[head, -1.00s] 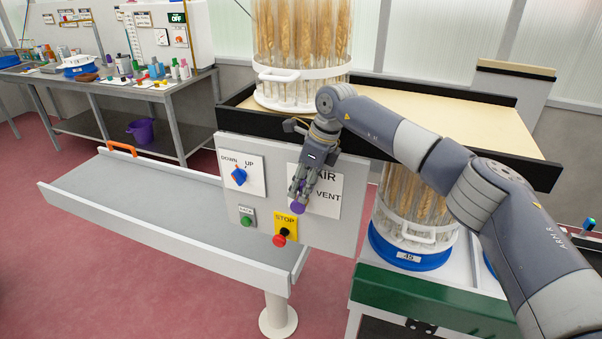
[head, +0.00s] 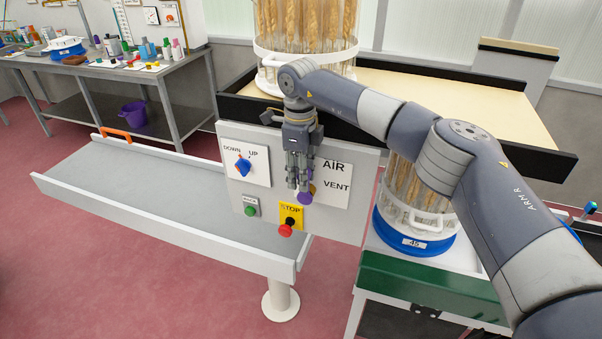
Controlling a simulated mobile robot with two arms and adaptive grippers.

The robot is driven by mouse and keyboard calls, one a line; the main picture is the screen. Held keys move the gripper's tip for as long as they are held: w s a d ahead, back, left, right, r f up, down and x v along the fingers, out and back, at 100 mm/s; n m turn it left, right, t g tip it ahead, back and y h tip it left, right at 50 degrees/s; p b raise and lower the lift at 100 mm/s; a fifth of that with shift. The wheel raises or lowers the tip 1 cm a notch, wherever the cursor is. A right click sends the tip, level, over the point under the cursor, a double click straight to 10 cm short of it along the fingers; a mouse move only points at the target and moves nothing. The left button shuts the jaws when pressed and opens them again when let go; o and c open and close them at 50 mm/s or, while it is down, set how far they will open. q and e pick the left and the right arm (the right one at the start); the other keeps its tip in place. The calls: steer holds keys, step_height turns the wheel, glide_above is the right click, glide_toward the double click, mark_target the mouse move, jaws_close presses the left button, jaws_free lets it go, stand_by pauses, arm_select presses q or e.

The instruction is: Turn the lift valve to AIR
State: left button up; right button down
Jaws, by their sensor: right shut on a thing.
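The grey-white control panel (head: 347,222) stands in the middle of the head view. Its lift valve is a purple knob (head: 306,196) on a white plate marked AIR at the top and VENT at the right. My right gripper (head: 298,186) points down in front of this plate, shut on the purple knob. The fingers cover part of the knob, so its pointing direction cannot be told. My left gripper is not in view.
A blue DOWN/UP knob (head: 243,166), a green button (head: 250,211) and a red STOP button (head: 286,230) share the panel, close to my right gripper. A grey conveyor tray (head: 165,193) runs at left. A jar of wheat ears (head: 305,30) stands on the shelf behind.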

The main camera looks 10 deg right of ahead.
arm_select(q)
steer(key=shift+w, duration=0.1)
arm_select(e)
steer(key=c, duration=1.5)
jaws_free()
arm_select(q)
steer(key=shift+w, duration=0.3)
arm_select(e)
steer(key=shift+a+f, duration=0.1)
steer(key=shift+w, duration=0.1)
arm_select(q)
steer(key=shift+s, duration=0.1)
arm_select(e)
step_height(320, 180, up, 12)
steer(key=shift+a, duration=0.1)
